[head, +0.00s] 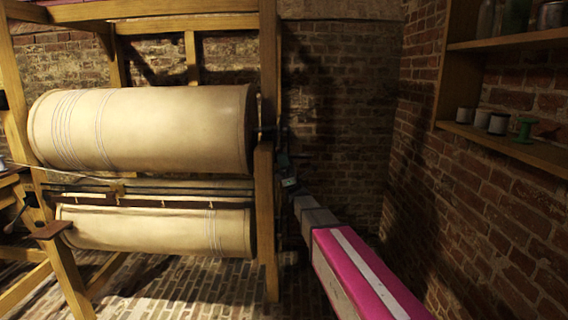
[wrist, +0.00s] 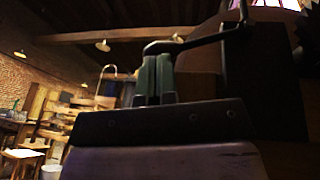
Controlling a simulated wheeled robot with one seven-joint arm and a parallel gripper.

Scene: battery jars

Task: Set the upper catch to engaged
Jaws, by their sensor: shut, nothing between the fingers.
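The wooden frame (head: 266,215) carries a large cream upper roll (head: 140,125) and a lower roll (head: 150,230). Dark metal parts sit at the upper roll's right end, beside the post. In the wrist view a dark lever (wrist: 205,40) with a rounded end runs from the right to my fingertips; it looks like the upper catch. My gripper (wrist: 156,62) has green fingers, shut and empty, with their tips close at the lever's rounded end. I cannot tell whether they touch. In the head view my gripper (head: 288,174) is small and dark beside the post. The catch's setting is unclear.
A dark toothed wheel (wrist: 309,40) shows at the wrist view's right edge, beside a dark upright part. A brick wall (head: 470,210) with wooden shelves (head: 510,146) holding spools stands on the right. The brick floor right of the frame is clear apart from my arm.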

